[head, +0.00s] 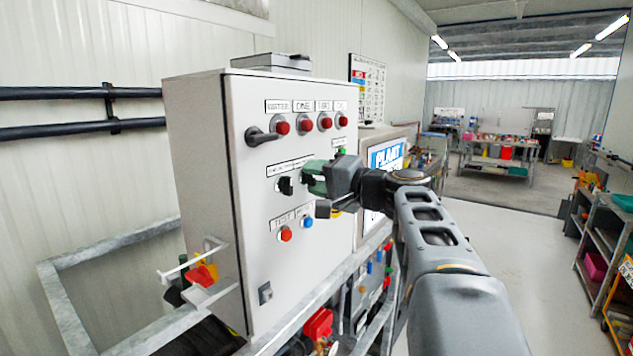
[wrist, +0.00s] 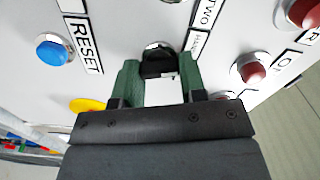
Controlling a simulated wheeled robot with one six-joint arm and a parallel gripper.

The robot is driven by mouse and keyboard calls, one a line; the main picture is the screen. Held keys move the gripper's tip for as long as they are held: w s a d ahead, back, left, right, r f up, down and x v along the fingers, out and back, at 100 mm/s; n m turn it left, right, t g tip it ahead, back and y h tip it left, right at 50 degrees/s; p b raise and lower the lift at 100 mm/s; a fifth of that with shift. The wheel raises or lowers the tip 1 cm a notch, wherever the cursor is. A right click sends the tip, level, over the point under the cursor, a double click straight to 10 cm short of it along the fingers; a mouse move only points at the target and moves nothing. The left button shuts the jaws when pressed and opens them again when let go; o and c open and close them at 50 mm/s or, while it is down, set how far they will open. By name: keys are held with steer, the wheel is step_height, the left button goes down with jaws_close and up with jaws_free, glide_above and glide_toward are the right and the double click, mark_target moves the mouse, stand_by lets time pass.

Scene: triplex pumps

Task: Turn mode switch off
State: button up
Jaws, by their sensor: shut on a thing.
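The grey control panel (head: 245,215) stands in front of me with labelled switches, lamps and buttons. My gripper (head: 314,178) is at the panel's face, right of a black rotary switch (head: 285,186). In the wrist view its green fingers (wrist: 158,74) stand on both sides of another black switch knob (wrist: 157,62) and are shut on it. A silvery ring shows around that knob, with a partly cut-off label beside it. In the head view, my gripper hides this knob. I cannot read its setting.
Several red lamps (head: 325,123) and a black handle (head: 262,137) sit above. A red button (head: 285,234) and a blue button (head: 307,222) sit below; the blue RESET button (wrist: 54,51) shows close by. A metal rail frame (head: 110,243) runs at left. Open floor (head: 510,225) lies right.

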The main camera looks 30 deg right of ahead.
steer(key=shift+m, duration=1.9)
steer(key=o, duration=0.9)
steer(key=b+v, duration=0.2)
steer(key=v, duration=1.2)
steer(key=shift+w+f, duration=0.1)
